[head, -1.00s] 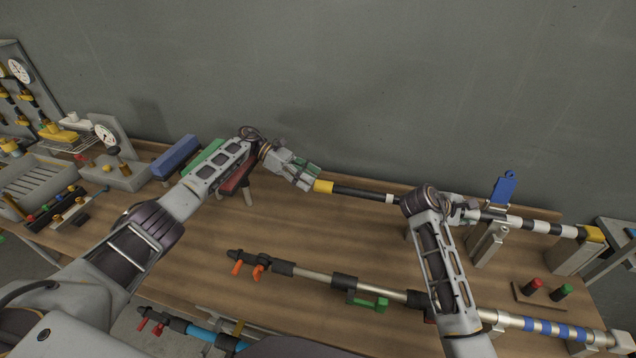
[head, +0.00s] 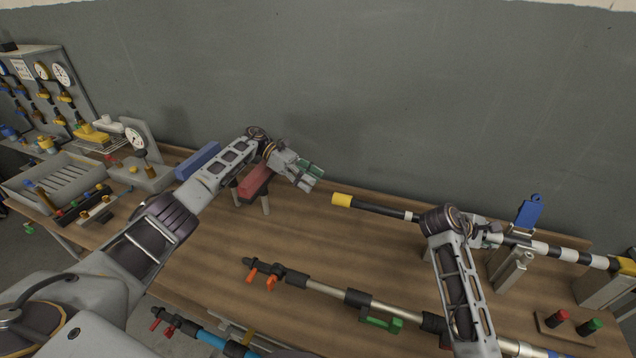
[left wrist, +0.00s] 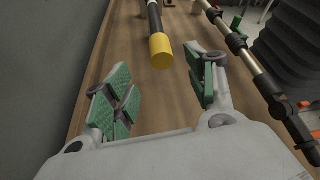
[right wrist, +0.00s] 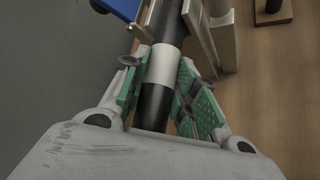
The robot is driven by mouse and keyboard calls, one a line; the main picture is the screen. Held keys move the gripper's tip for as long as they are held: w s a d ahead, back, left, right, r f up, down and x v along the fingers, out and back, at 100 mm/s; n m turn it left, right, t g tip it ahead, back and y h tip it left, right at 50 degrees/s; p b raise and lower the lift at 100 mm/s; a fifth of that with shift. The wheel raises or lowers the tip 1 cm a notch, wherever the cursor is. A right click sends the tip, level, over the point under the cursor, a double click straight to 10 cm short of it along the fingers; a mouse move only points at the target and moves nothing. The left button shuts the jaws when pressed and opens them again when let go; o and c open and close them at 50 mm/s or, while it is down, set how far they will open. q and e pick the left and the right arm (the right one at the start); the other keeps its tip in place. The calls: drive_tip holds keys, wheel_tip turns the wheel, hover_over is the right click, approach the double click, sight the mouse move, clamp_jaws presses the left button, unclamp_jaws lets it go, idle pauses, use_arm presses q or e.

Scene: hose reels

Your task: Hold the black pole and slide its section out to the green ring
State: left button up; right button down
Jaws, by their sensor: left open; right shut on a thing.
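The black pole (head: 377,209) lies along the back of the table. It has a yellow end (head: 341,200) on the left and several white bands to the right. My right gripper (head: 486,236) is shut on the pole; in the right wrist view (right wrist: 160,80) its green pads flank the pole near a white band (right wrist: 162,65). My left gripper (head: 312,176) is open and empty, just left of the yellow end. The left wrist view shows the yellow end (left wrist: 161,50) ahead of its spread fingers, apart from them. I cannot make out a green ring on the pole.
A blue clip-like part (head: 530,211) and metal supports (head: 508,268) stand by the pole's right part. A second pole with orange levers (head: 325,289) lies in front. Red (head: 557,318) and green (head: 590,326) buttons sit at right.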

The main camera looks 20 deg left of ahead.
use_arm(q)
wheel_tip(320, 180, up, 7)
drive_tip(key=w+d+m+y, duration=0.1)
drive_tip(key=d+m, duration=0.1)
drive_tip(key=s+d+r+t+y, duration=0.1)
drive_tip(key=s+d+t+y, duration=0.3)
drive_tip(key=d+y, duration=0.4)
drive_tip(key=s+y, duration=0.1)
drive_tip(key=y, duration=0.3)
drive_tip(key=shift+s+d+y, duration=0.25)
drive_tip(key=shift+s+y, duration=0.05)
idle(0.6)
drive_tip(key=shift+r, duration=0.1)
